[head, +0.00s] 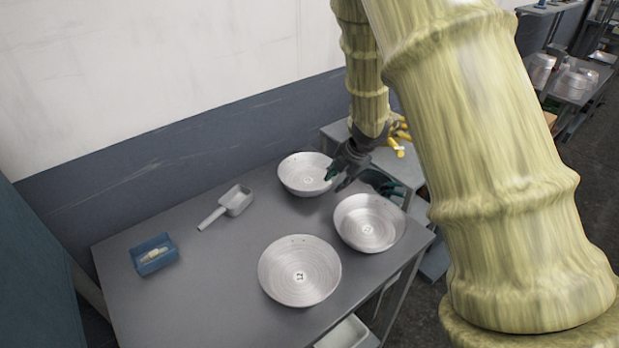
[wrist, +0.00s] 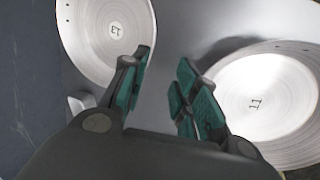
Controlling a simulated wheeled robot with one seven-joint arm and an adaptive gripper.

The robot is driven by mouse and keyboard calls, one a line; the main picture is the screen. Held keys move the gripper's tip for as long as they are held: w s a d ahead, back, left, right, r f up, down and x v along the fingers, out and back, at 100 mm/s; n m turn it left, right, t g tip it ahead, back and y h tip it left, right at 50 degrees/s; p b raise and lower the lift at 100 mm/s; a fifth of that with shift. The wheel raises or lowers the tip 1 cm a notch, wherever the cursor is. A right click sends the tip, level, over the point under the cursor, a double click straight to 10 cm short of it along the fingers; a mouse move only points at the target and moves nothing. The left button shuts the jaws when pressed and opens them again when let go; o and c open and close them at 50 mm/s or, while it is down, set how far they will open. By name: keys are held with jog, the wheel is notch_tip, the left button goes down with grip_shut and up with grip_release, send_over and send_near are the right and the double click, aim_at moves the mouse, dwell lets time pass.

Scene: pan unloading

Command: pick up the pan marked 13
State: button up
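The pan marked 13 (wrist: 112,28) is a round, shallow silver pan. It is cut off at the upper left of the wrist view. In the head view it matches the pan (head: 303,186) nearest the wall; its mark is too small to read surely there. My gripper (head: 337,181) is at this pan's right side. In the wrist view my gripper (wrist: 160,72) has its fingers spread with nothing between them. The left finger overlaps the pan's right rim in the picture; I cannot tell if they touch. The right finger is by the pan marked 11.
The pan marked 11 (wrist: 262,100) is close by, to the right of my gripper. The pan marked 12 (head: 300,258) is nearer the table front. A grey scoop (head: 237,200) and a blue tray (head: 142,262) lie on the grey table (head: 195,290). The wall (head: 180,135) runs behind.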

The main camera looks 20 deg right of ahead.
aim_at(329, 186)
jog(key=w+f, duration=0.2)
jog(key=f, duration=0.1)
jog(key=w+a+f+p, duration=0.1)
jog(key=w+f, duration=0.2)
jog(key=shift+a, duration=0.1)
jog(key=shift+f, duration=0.15)
jog(key=shift+s, duration=0.3)
jog(key=shift+s+r, duration=0.3)
jog(key=shift+s, duration=0.25)
jog(key=shift+w+f, duration=0.2)
jog(key=shift+f, duration=0.05)
jog(key=shift+w+f, duration=0.25)
jog(key=shift+w, duration=0.15)
jog(key=shift+c, duration=1.3)
jog(key=shift+w+f, duration=0.1)
jog(key=shift+w, duration=0.05)
jog(key=c, duration=0.3)
jog(key=shift+s+r, duration=0.35)
grip_shut()
jog(key=shift+f, duration=0.1)
